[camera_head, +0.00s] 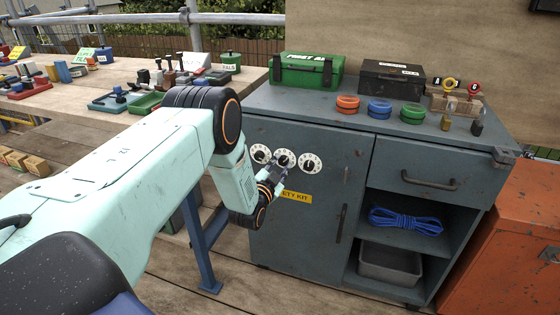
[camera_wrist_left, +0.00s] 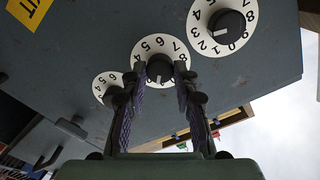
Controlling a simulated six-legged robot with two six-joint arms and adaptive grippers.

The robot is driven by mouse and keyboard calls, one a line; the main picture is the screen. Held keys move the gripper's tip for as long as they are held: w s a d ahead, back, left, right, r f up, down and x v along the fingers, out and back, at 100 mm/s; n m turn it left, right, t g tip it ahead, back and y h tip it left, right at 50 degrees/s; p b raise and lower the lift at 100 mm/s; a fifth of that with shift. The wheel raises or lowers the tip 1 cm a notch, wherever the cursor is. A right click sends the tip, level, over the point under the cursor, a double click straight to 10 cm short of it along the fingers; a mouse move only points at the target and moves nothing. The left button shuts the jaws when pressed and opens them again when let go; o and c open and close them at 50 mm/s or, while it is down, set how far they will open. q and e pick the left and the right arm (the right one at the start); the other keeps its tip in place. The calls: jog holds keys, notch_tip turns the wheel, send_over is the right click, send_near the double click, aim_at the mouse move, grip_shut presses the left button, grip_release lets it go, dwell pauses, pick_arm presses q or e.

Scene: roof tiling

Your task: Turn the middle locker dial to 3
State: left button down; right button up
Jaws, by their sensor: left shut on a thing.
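The middle locker dial (camera_wrist_left: 160,70) has a black knob on a white numbered disc. It also shows in the head view (camera_head: 285,156), partly behind my gripper. My left gripper (camera_wrist_left: 161,80) is shut on the knob, one finger on each side. In the head view the same gripper (camera_head: 277,170) reaches the locker front. In the wrist view the numbers 5, 6, 7 and 8 show around the far side of the disc; the fingers hide others. A pale mark shows on the knob's near edge; the number it points to is unclear. My right gripper is out of view.
Similar dials sit on either side, left (camera_head: 260,153) and right (camera_head: 311,163) in the head view. A yellow label (camera_head: 296,198) is below them. A green first aid box (camera_head: 306,72), a dark box (camera_head: 391,80) and coloured rings stand on the grey cabinet's top (camera_head: 290,105).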

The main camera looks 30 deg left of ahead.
pick_arm(q)
jog(key=m+p, duration=0.3)
jog(key=m, duration=0.3)
jog(key=m+p, duration=0.1)
jog(key=m, duration=0.2)
jog(key=shift+m+p, duration=0.35)
jog(key=shift+m, duration=1.15)
jog(key=c, duration=1)
grip_release()
jog(key=shift+s+d, duration=0.1)
jog(key=v, duration=1.1)
jog(key=shift+s+d+r, duration=0.1)
jog(key=shift+s+d, duration=0.15)
jog(key=shift+s, duration=0.15)
